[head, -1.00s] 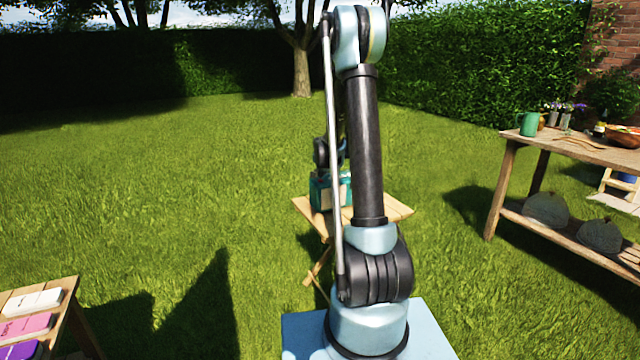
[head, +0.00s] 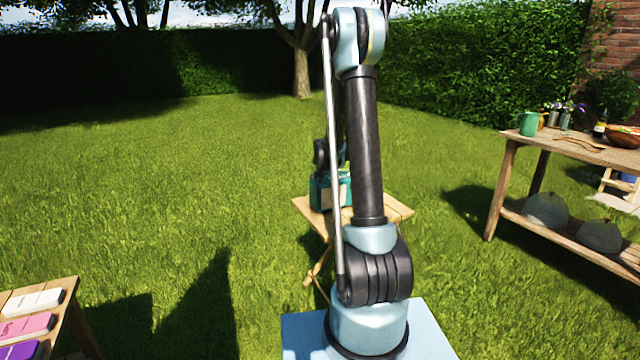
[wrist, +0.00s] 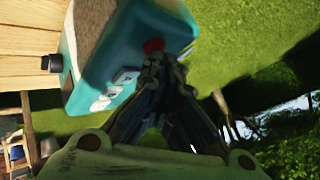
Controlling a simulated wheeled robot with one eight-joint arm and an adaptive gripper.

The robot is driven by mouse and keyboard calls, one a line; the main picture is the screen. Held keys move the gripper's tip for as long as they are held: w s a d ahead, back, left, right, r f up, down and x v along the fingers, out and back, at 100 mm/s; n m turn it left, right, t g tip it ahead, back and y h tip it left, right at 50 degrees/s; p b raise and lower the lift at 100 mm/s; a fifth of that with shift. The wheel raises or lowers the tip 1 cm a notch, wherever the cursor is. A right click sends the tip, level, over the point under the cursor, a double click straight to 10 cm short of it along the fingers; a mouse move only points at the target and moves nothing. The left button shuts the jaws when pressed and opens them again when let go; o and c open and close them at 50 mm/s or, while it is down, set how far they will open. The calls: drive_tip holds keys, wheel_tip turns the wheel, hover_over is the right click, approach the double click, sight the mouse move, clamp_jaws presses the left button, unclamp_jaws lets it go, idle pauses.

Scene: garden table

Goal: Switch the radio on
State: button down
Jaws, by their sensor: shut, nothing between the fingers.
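The teal radio (head: 319,194) stands on the small wooden folding table, partly hidden behind my arm in the head view. In the wrist view the radio (wrist: 112,52) fills the upper left, turned on its side in the picture. A red button (wrist: 153,46) shows on its teal face, with several pale buttons (wrist: 122,84) lower down and a black knob (wrist: 52,63) at its left edge. My gripper (wrist: 164,62) is shut and empty, its fingertips at or just beside the red button. Whether they touch it cannot be told. The head view hides the gripper.
The folding table (head: 392,209) stands on the lawn. A larger wooden table (head: 568,147) at right holds a green mug (head: 529,123), bottles and a bowl. Another table (head: 72,290) at lower left bears coloured boxes. Open grass lies between.

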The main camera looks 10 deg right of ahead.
sight(323, 180)
idle(0.4)
drive_tip(key=shift+r, duration=0.45)
wheel_tip(323, 180, up, 6)
idle(0.8)
drive_tip(key=shift+s, duration=0.1)
